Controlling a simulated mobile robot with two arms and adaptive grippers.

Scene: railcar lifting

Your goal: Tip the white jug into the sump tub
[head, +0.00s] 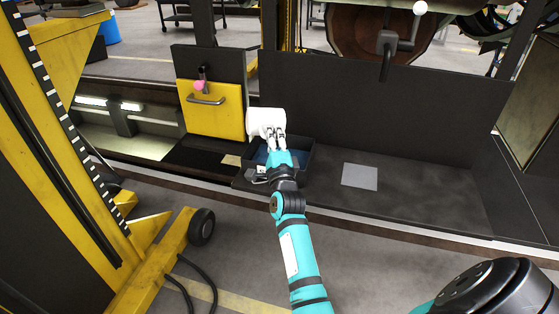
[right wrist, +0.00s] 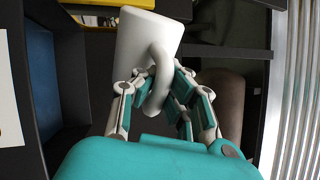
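The white jug (head: 266,121) is held up above the back edge of the sump tub (head: 308,160), a dark open box with a blue inside. My right gripper (head: 275,133) is on the jug's near side. In the right wrist view the jug (right wrist: 143,45) shows its ring handle, and the fingers of my right gripper (right wrist: 165,88) close around that handle. The jug looks tilted in that view; its mouth and contents cannot be seen. The tub's dark wall (right wrist: 76,80) shows at the left there. My arm hides part of the tub. My left gripper is not in view.
A yellow panel (head: 211,110) with a handle and a pink knob (head: 199,86) stands behind, left of the jug. A dark upright wall (head: 400,120) rises behind the bench. A grey square plate (head: 360,177) lies right of the tub. A yellow wheeled lift (head: 160,250) stands at left.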

